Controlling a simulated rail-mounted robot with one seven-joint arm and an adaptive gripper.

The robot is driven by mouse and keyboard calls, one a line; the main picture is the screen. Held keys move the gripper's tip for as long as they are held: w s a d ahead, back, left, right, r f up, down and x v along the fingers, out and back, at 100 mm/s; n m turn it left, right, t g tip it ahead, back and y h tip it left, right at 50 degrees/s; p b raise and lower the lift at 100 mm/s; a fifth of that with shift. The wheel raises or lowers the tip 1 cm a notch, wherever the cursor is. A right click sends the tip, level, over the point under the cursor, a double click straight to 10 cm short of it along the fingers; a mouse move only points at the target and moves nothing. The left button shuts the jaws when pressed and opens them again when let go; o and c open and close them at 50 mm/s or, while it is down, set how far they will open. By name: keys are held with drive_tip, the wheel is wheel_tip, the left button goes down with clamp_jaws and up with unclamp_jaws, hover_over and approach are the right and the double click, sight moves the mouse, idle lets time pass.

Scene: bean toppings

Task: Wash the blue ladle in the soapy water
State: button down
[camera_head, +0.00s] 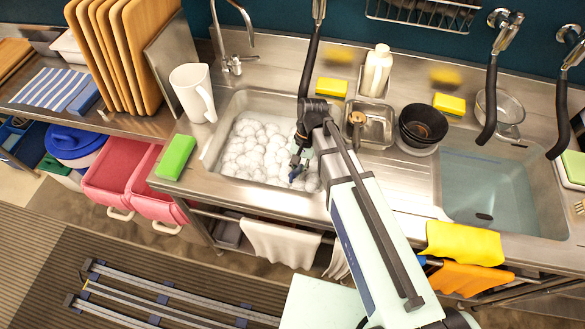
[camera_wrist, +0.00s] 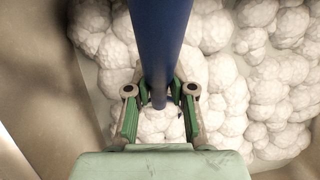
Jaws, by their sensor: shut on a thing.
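My gripper (camera_wrist: 160,105) is shut on the dark blue handle of the ladle (camera_wrist: 160,35). In the wrist view the handle runs from the top edge down between the green fingers. White foam (camera_wrist: 215,70) lies below the gripper. In the head view my gripper (camera_head: 298,168) is over the right part of the left sink (camera_head: 215,150), which is filled with foam (camera_head: 250,150). A small dark blue bit of the ladle (camera_head: 293,177) shows at the gripper. The ladle's bowl is hidden, so I cannot tell how deep it sits.
A green sponge (camera_head: 175,157) lies at the sink's front left. A white pitcher (camera_head: 193,92) stands behind it. A soap bottle (camera_head: 377,70), black bowls (camera_head: 423,125) and a small steel basin (camera_head: 376,122) are to the right. The right sink (camera_head: 490,185) holds clear water.

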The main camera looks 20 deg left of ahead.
drive_tip(key=shift+r+p, duration=2.75)
drive_tip(key=shift+r, duration=1.6)
wheel_tip(320, 180, up, 8)
drive_tip(key=shift+f, duration=0.2)
